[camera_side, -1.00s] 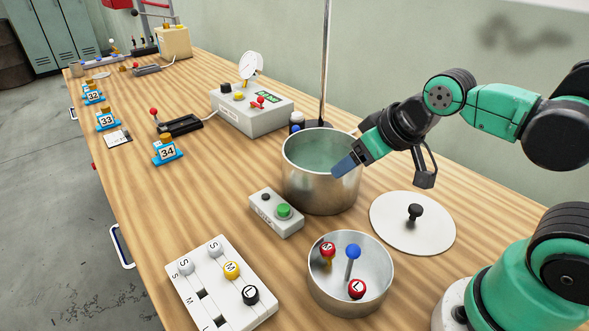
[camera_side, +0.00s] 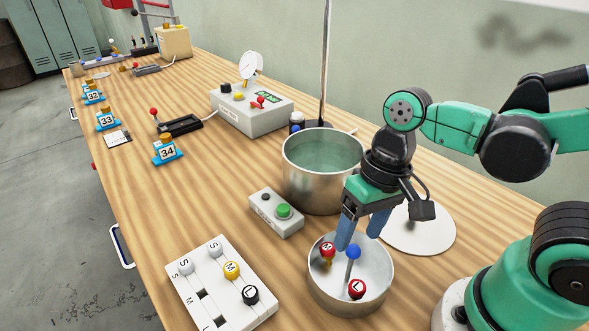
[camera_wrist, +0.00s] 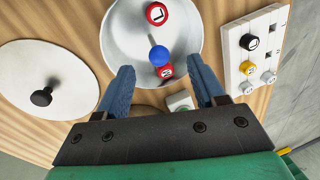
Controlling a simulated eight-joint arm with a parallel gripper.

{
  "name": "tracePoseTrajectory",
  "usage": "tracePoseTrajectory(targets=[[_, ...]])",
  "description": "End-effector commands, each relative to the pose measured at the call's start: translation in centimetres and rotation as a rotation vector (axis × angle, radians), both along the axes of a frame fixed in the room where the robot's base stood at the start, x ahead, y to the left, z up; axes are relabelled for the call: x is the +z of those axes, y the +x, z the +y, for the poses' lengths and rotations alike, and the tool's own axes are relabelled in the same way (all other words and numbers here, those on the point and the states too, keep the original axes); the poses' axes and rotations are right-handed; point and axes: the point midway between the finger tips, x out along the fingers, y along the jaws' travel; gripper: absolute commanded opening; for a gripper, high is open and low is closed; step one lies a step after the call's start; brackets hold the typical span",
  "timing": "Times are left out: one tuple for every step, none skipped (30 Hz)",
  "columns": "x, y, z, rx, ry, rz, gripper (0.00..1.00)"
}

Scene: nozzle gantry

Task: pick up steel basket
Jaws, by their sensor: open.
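The steel basket (camera_side: 317,288) is a round open metal dish near the front of the bench. Inside it stands a post with a blue ball (camera_side: 353,252) on top, and red knobs marked M (camera_side: 328,249) and L (camera_side: 356,289). My gripper (camera_side: 360,240) is open, pointing down over the basket's back part, its fingers close to the blue ball. In the wrist view the basket (camera_wrist: 122,40) is at the top, and the blue ball (camera_wrist: 162,56) shows between the two finger tips. I cannot tell whether the fingers touch anything.
A steel pot (camera_side: 312,187) of greenish liquid stands just behind. A white round lid (camera_side: 432,238) with a black knob lies right. A green-button box (camera_side: 270,216) and a lettered slider panel (camera_side: 215,285) are left. A thin upright rod (camera_side: 325,70) rises behind the pot.

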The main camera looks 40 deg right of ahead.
Motion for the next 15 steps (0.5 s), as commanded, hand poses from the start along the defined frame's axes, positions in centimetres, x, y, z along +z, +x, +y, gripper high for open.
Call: tracePoseTrajectory(targets=[[-0.5, 0.1, 0.1, 0.002, 0.000, -0.001, 0.63], [-0.8, 0.0, 0.2, 0.002, 0.000, -0.001, 0.63], [-1.3, 0.0, 0.2, 0.003, 0.000, -0.002, 0.63], [-1.6, 0.0, 0.3, 0.002, 0.000, -0.002, 0.63], [-1.8, 0.1, 0.3, 0.002, 0.000, -0.002, 0.63], [-2.2, 0.1, 0.4, 0.001, -0.001, -0.003, 0.63], [-2.4, 0.2, 0.5, 0.001, -0.001, -0.003, 0.63], [-2.6, 0.2, 0.5, 0.001, -0.001, -0.003, 0.63], [-2.9, 0.2, 0.6, 0.001, -0.001, -0.003, 0.63], [-3.1, 0.2, 0.6, 0.001, -0.001, -0.003, 0.63], [-3.3, 0.2, 0.6, 0.001, 0.000, -0.003, 0.63], [-3.5, 0.2, 0.7, 0.001, 0.000, -0.003, 0.63], [-3.7, 0.2, 0.7, 0.001, 0.000, -0.003, 0.63], [-3.8, 0.2, 0.7, 0.002, 0.000, -0.005, 0.63], [-3.9, 0.1, 0.7, 0.002, 0.000, -0.005, 0.63]])
